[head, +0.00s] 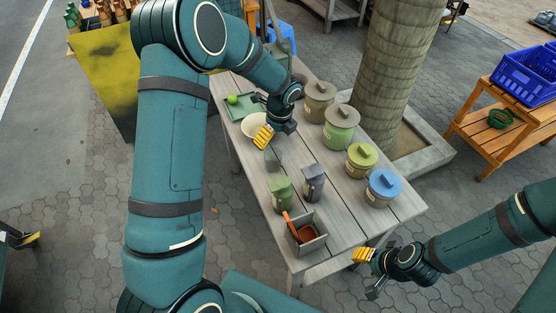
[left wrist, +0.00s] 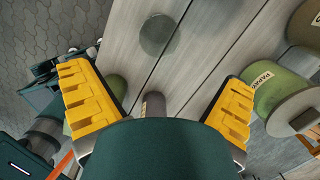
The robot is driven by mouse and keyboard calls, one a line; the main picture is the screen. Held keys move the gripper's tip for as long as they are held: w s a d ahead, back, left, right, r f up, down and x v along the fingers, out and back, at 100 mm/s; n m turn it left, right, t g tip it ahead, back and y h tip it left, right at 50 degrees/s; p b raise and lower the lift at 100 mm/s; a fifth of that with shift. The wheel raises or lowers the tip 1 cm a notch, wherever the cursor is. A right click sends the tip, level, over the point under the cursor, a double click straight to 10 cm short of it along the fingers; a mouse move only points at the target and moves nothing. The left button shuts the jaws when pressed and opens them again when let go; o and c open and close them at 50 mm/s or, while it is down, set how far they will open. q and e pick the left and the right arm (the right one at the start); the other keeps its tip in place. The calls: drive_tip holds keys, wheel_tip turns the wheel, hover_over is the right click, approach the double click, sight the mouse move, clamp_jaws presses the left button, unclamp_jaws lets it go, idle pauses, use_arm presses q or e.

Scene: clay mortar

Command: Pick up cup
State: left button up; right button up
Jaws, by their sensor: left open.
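The cup looks like a small see-through grey-green cup (head: 272,158) on the wooden table (head: 330,220), just below my left gripper in the head view. In the left wrist view a round grey-green shape (left wrist: 158,35), likely this cup, lies beyond the fingertips. My left gripper (head: 268,137) is open and empty above the table; its yellow fingers (left wrist: 157,78) are wide apart in the left wrist view. My right gripper (head: 368,272) is off the table's near right corner, with its fingers apart and nothing between them.
Lidded canisters, including a blue-lidded one (head: 382,188), line the table's right side. A green box (head: 281,195), a grey box (head: 313,182) and an open tray (head: 318,243) stand nearer. A cream bowl (head: 253,124) and a green tray (head: 240,110) sit at the far left. The table's middle is clear.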

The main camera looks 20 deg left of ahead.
sight(272, 157)
use_arm(q)
drive_tip(key=f, duration=0.4)
drive_tip(key=a+f+b, duration=0.1)
drive_tip(key=f, duration=0.7)
drive_tip(key=shift+w+a+f, duration=0.2)
drive_tip(key=shift+w+a, duration=0.15)
drive_tip(key=c, duration=1.2)
